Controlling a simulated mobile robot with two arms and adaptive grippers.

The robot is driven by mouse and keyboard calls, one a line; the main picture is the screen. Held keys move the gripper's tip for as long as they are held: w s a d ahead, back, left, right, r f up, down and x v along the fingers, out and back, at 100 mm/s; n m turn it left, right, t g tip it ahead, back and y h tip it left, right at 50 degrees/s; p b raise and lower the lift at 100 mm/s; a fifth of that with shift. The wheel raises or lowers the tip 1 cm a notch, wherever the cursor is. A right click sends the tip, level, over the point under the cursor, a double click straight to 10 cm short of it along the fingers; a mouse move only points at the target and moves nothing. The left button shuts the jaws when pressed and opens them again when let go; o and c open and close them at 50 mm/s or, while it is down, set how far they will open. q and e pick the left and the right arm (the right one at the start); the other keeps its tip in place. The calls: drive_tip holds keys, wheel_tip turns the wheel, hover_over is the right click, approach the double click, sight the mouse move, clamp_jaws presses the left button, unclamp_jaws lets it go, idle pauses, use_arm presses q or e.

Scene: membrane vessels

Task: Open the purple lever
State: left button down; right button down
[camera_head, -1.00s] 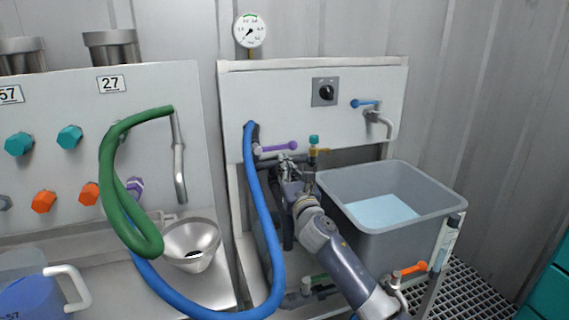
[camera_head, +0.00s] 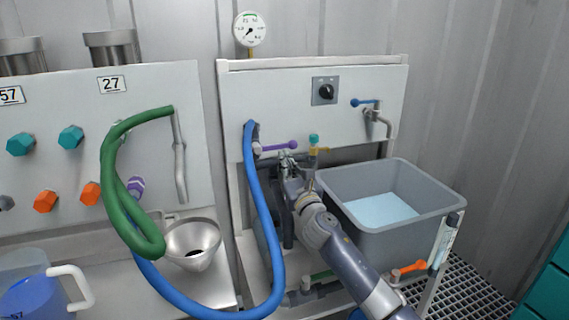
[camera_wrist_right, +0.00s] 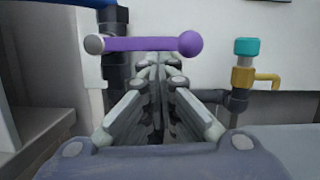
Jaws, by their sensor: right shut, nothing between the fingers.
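The purple lever (camera_head: 279,147) lies roughly horizontal on the front of the white panel, its pivot at the left by the blue hose and its round knob at the right. It also shows in the right wrist view (camera_wrist_right: 150,44), across the top middle. My right gripper (camera_head: 287,160) is shut and empty, just below the lever. In the wrist view its fingertips (camera_wrist_right: 159,60) sit under the lever's bar, left of the knob; I cannot tell whether they touch it. My left gripper is not in view.
A blue hose (camera_head: 270,230) hangs left of my right arm. A teal-topped valve (camera_head: 313,141) stands close right of the lever. A grey tub (camera_head: 430,215) holding liquid is right of my arm. A funnel (camera_head: 190,240) and green hose (camera_head: 112,180) are left.

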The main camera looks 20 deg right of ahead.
use_arm(q)
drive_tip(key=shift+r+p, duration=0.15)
drive_tip(key=shift+p, duration=0.15)
use_arm(e)
drive_tip(key=shift+d+r+n, duration=0.1)
drive_tip(key=shift+r+n, duration=0.15)
drive_tip(key=shift+n, duration=0.15)
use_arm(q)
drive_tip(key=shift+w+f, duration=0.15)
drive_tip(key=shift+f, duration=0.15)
use_arm(e)
drive_tip(key=shift+d+r+n, duration=0.1)
drive_tip(key=shift+r+n, duration=0.05)
drive_tip(key=shift+n, duration=0.15)
